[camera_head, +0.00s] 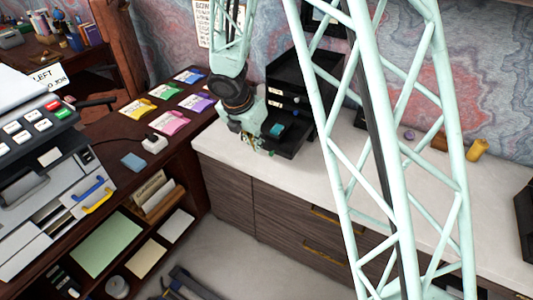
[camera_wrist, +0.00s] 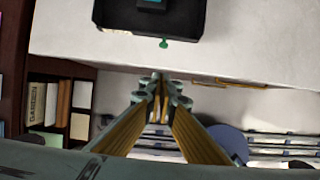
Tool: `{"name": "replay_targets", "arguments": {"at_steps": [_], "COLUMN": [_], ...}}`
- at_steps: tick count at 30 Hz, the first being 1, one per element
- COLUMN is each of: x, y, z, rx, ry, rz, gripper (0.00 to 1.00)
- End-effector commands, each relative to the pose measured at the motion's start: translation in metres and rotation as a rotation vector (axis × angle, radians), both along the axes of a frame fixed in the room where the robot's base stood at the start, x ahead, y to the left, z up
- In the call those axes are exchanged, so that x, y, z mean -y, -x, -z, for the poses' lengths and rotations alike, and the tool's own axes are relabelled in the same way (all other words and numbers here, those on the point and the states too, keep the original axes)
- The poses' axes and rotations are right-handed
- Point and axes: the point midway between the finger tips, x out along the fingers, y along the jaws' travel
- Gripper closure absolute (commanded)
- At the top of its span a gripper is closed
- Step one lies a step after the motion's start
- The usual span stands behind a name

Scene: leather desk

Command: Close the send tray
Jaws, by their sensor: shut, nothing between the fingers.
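A black stacked tray unit (camera_head: 310,72) stands on the white counter, with small labels on its front edges. Its bottom tray (camera_head: 292,146) sticks out toward the front and holds a teal item (camera_head: 277,130). In the wrist view the black tray (camera_wrist: 185,24) is at the top, with a small green knob (camera_wrist: 164,43) at its front edge. My gripper (camera_head: 258,146) is just to the left of and in front of the pulled-out tray in the head view. In the wrist view my gripper (camera_wrist: 159,84) is shut and empty, apart from the knob. Which tray is labelled send cannot be read.
The white counter (camera_head: 345,170) has free room right of the trays. My lattice arm crosses the head view. A dark wood desk (camera_head: 110,135) at left holds colourful cards and a grey machine (camera_head: 60,180). A yellow cylinder (camera_head: 477,150) stands at far right.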

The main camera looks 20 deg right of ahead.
Motion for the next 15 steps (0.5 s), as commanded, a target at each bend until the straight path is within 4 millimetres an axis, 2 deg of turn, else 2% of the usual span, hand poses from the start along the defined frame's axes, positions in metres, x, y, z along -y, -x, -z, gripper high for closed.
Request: {"name": "replay_targets", "arguments": {"at_steps": [15], "x": [0.0013], "y": [-0.0007], "z": [0.0051], "rx": [0.0], "ry": [0.0], "rz": [0.001], "gripper": [1.0]}}
